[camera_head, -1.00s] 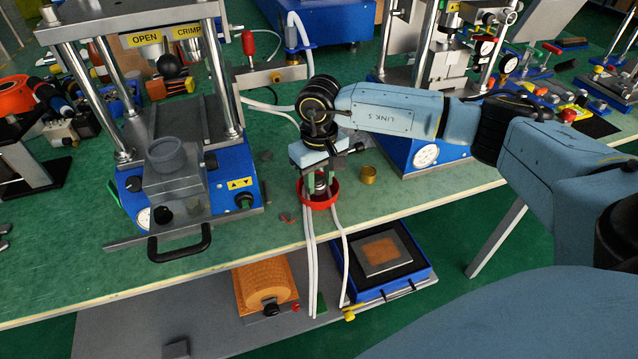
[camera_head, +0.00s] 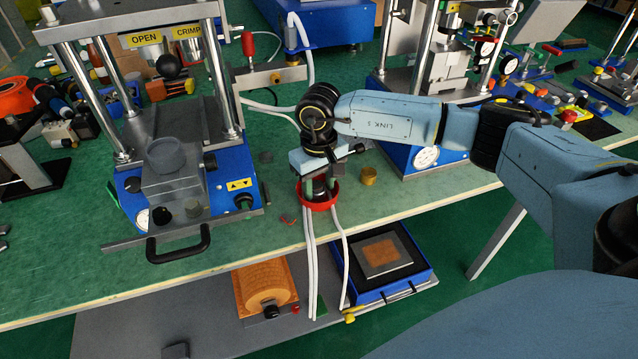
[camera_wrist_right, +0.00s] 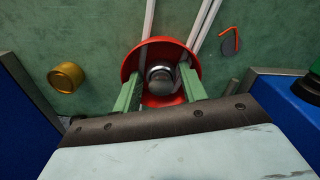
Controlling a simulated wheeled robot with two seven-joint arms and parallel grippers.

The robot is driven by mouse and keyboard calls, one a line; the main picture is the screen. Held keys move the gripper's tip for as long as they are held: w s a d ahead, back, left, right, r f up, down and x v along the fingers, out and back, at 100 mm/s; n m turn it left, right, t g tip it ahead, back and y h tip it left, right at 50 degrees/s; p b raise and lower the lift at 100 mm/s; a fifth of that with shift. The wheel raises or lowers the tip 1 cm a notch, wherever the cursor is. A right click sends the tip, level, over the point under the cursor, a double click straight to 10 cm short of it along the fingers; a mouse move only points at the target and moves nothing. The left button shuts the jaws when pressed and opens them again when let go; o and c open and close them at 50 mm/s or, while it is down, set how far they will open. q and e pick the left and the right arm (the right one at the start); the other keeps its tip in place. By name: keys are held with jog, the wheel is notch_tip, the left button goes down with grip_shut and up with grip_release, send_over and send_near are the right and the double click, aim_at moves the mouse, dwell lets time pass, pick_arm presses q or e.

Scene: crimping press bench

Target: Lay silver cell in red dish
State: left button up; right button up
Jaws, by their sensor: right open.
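The red dish (camera_head: 318,207) stands near the front edge of the green bench. In the right wrist view the dish (camera_wrist_right: 193,57) opens towards the camera. The silver cell (camera_wrist_right: 160,79), round and shiny, is inside the dish outline, between my green fingers. Whether it touches the dish floor cannot be told. My right gripper (camera_head: 319,187) points down into the dish with its jaws open; in the wrist view its fingers (camera_wrist_right: 160,80) stand on either side of the cell. In the head view the cell is mostly hidden by the fingers. My left gripper is out of view.
A brass ring (camera_head: 368,176) stands right of the dish; it also shows in the wrist view (camera_wrist_right: 66,77). The crimping press (camera_head: 180,185) is to the left, another blue-based press (camera_head: 440,150) to the right. White hoses (camera_head: 310,255) hang over the bench edge by the dish.

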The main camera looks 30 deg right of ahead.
aim_at(319, 190)
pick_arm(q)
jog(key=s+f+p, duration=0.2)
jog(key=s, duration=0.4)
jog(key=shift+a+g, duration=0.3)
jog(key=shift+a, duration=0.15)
pick_arm(e)
notch_tip(319, 190, up, 12)
jog(key=shift+r, duration=0.15)
jog(key=shift+s, duration=0.1)
